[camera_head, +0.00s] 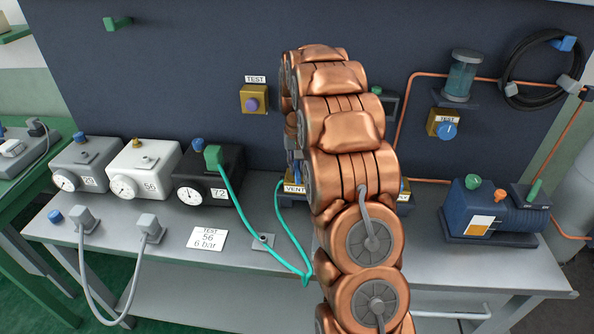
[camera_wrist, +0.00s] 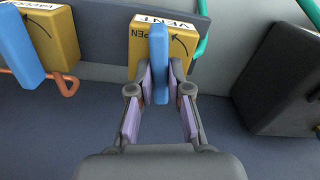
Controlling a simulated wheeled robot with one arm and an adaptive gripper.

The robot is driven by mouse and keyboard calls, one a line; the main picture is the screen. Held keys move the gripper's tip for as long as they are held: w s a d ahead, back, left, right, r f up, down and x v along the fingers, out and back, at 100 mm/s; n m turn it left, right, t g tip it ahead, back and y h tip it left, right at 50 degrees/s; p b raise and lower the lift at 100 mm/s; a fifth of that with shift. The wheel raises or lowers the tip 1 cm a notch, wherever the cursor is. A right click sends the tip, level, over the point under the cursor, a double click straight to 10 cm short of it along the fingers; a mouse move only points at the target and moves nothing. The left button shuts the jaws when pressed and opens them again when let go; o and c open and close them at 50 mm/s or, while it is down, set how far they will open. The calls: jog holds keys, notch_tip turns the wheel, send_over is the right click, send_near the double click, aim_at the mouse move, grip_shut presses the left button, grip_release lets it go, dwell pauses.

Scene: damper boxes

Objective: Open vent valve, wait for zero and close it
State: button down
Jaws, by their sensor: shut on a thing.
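The yellow vent valve (camera_wrist: 172,33) shows at the top middle of the wrist view, with VENT and OPEN labels and a curved arrow. Its blue lever handle (camera_wrist: 159,66) points down toward me. My gripper (camera_wrist: 160,85) is shut on this handle, one finger on each side. In the head view the yellow VENT block (camera_head: 294,188) shows in part behind my copper arm, and the arm hides my gripper. Three gauge boxes stand on the left of the bench: grey (camera_head: 88,166), white 56 (camera_head: 146,172) and black 72 (camera_head: 211,177). Their needles are too small to read surely.
A white card reading TEST 56 6 bar (camera_head: 208,239) lies on the bench. A green hose (camera_head: 244,231) runs from the black box. A second yellow valve with a blue handle (camera_wrist: 24,45) is beside the vent valve. A blue pump (camera_head: 493,209) stands right.

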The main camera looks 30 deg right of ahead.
jog(key=n+b, duration=0.3)
jog(key=shift+f+n, duration=0.25)
jog(key=shift+n, duration=0.05)
jog(key=n+b, duration=0.1)
jog(key=n, duration=0.2)
jog(key=shift+n+b, duration=0.3)
jog(key=shift+b, duration=0.1)
jog(key=n, duration=0.2)
jog(key=n+b, duration=0.1)
jog(key=n, duration=0.1)
jog(key=shift+r+n, duration=0.2)
jog(key=shift+n, duration=1.9)
jog(key=c, duration=1.1)
grip_release()
jog(key=shift+r, duration=0.15)
